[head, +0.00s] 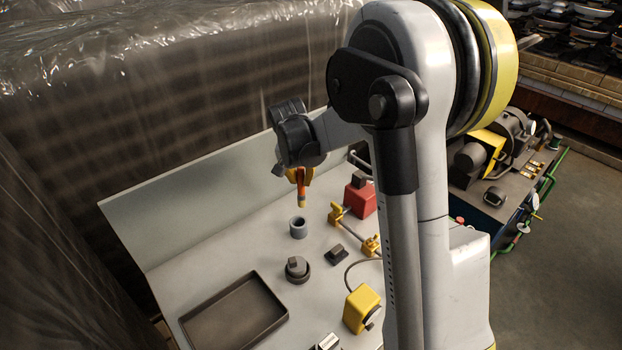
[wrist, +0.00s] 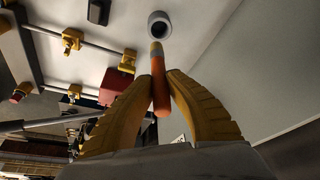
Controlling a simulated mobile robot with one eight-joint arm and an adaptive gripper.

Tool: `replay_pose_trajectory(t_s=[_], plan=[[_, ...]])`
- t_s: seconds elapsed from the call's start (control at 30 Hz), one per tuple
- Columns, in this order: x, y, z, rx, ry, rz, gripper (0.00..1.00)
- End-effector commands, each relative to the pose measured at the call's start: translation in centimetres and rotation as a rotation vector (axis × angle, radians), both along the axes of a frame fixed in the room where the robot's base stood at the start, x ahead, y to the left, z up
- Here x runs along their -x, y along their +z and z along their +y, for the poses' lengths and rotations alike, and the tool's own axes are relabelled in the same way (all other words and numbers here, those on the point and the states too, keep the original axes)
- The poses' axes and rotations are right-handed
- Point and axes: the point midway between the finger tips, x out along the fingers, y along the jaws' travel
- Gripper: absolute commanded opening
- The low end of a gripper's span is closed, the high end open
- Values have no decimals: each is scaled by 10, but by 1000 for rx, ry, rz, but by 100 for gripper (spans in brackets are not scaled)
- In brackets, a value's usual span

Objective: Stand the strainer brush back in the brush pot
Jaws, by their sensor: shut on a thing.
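The strainer brush (head: 302,194) is a slim orange stick with a paler lower end, and it hangs roughly upright from my gripper (head: 300,177). The brush (wrist: 160,98) also shows in the wrist view, pinched between the two yellow fingers of my gripper (wrist: 160,77). The brush pot (head: 298,230) is a small grey cylinder with a dark round opening, standing on the pale bench. In the head view, the brush's lower end is above the pot with a gap between.
A dark shallow tray (head: 235,315) lies at the front left. A round dark part (head: 297,270), a small black block (head: 337,254), a yellow block (head: 361,308) and a red box (head: 361,197) stand nearby. A pale back panel (head: 200,210) rises behind.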

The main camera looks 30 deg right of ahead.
Motion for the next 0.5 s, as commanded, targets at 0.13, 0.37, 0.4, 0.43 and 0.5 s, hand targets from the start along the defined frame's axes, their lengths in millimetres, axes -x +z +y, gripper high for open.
replay_pose_trajectory(t_s=[0.13, 0.37, 0.4, 0.43, 0.5], plan=[[-4, -1, 3, -2, 8, 3, 0], [-5, -11, 3, -3, 10, 3, 0], [-5, -13, 3, -3, 10, 3, 0], [-5, -15, 3, -3, 10, 3, 0], [-5, -21, 3, -3, 10, 3, 0]])
